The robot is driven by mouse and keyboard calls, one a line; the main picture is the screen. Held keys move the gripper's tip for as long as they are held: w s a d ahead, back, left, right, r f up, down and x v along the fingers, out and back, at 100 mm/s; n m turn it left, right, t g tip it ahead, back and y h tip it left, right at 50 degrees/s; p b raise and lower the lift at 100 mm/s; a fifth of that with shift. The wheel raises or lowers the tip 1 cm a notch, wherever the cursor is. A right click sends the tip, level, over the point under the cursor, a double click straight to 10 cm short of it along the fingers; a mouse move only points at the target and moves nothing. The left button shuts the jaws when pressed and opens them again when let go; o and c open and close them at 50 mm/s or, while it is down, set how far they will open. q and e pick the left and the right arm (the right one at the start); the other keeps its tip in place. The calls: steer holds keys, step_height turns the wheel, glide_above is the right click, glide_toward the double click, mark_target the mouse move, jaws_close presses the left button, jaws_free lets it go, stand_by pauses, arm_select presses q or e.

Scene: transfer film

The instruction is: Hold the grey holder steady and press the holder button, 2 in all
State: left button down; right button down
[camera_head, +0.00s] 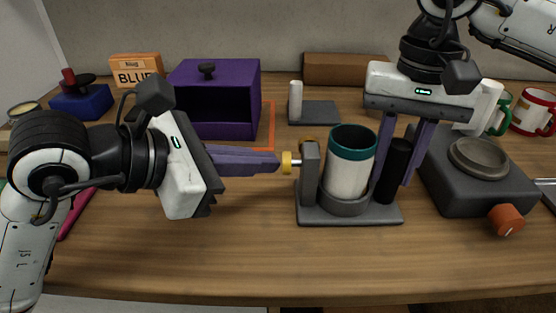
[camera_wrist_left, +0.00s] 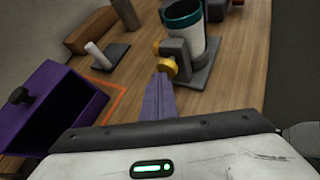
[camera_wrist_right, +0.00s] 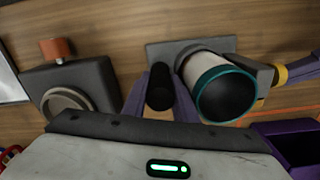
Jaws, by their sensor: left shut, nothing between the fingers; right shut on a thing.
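The grey holder (camera_head: 352,215) stands on the table with a white cup with a teal rim (camera_head: 349,175) upright in it. A yellow button (camera_head: 287,162) sticks out from the left side of its grey post (camera_head: 310,172); a second yellow knob (camera_wrist_left: 157,47) shows in the left wrist view. My left gripper (camera_head: 277,162) is shut and empty, its fingertips at the yellow button, touching or nearly so. My right gripper (camera_head: 398,182) points down, shut on the black upright handle (camera_head: 396,170) at the holder's right side, which also shows in the right wrist view (camera_wrist_right: 160,90).
A dark grey device with a round plate and orange knob (camera_head: 506,218) stands right of the holder. A purple open box (camera_head: 215,132) is behind my left gripper. Mugs (camera_head: 535,112) are at the back right. The front of the table is clear.

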arm_select(q)
steer(key=shift+a, duration=1)
steer(key=shift+w+a, duration=0.15)
steer(key=shift+a, duration=1.1)
steer(key=shift+w+a, duration=0.15)
steer(key=shift+a, duration=1.1)
steer(key=shift+w+a, duration=0.2)
steer(key=shift+a, duration=1.7)
steer(key=shift+d, duration=0.1)
steer(key=shift+s+d, duration=0.2)
steer(key=shift+d, duration=2)
steer(key=shift+s+d, duration=0.2)
steer(key=shift+d, duration=1.95)
steer(key=shift+d, duration=0.15)
